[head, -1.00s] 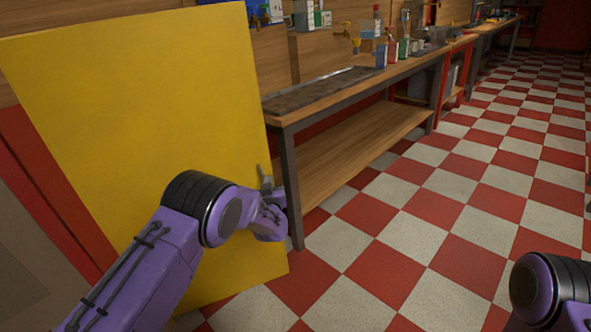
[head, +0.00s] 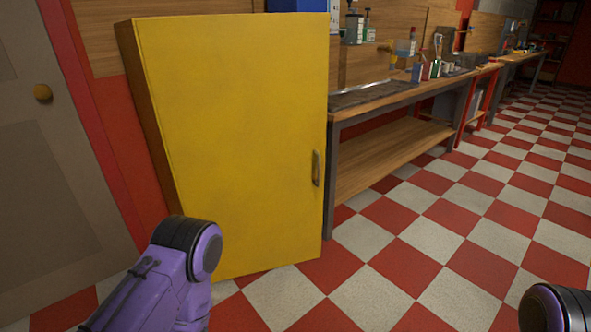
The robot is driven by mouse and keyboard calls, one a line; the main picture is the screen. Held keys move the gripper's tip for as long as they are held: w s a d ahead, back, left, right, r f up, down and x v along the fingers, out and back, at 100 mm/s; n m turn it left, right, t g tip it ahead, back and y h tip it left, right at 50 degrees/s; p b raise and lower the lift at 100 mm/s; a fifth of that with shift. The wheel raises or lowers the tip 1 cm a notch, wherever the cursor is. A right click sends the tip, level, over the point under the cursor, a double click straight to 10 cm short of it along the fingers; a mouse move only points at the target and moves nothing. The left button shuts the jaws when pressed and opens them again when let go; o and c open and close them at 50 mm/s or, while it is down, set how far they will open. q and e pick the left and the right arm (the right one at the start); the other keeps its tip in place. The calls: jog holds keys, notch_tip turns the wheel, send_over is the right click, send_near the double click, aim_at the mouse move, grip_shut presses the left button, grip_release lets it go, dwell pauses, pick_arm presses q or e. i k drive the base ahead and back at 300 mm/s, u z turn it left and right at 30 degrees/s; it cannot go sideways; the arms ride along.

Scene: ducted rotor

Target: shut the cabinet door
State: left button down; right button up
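The yellow cabinet door (head: 240,140) stands upright in the centre left of the head view, its outer face toward me. Its handle (head: 317,168) is near the right edge. The cabinet's brown side (head: 150,120) shows along the door's left edge. The door looks flush with the cabinet front, but I cannot tell whether a small gap is left at the handle edge. My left arm shows at the bottom, in front of the door's lower left corner. Its gripper is not visible. My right arm shows only at the bottom right corner, its gripper out of view.
A wooden workbench (head: 395,95) with bottles and tools stands right of the cabinet. A grey door (head: 50,190) with a round knob (head: 42,92) is at the left. The red and white checkered floor (head: 450,220) is clear at the right.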

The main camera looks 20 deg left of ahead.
aim_at(241, 101)
jog(key=z, duration=0.45)
jog(key=i, duration=1.05)
jog(key=u, duration=0.05)
